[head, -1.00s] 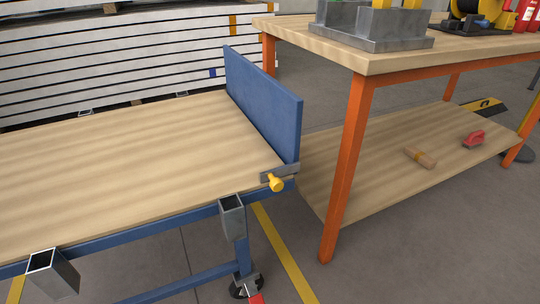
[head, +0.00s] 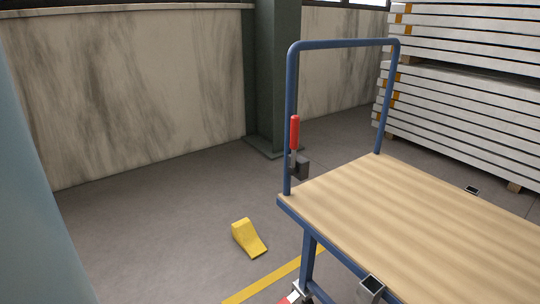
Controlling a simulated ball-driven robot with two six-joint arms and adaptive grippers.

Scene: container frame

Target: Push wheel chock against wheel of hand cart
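A yellow wheel chock (head: 248,238) lies on the grey floor, left of the hand cart and apart from it. The hand cart has a wooden deck (head: 420,215), a blue frame and a blue push handle (head: 343,44) at its left end. A red-gripped lever (head: 295,132) is on the handle's near post. Part of a wheel or caster (head: 297,293) shows at the bottom edge below the near corner, mostly cut off. Neither of my grippers is in view.
A yellow floor line (head: 272,279) runs between the chock and the cart. A dark green column (head: 277,75) and a stained wall (head: 120,90) stand behind. Stacked white panels (head: 460,115) are at the right. Floor left of the chock is clear.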

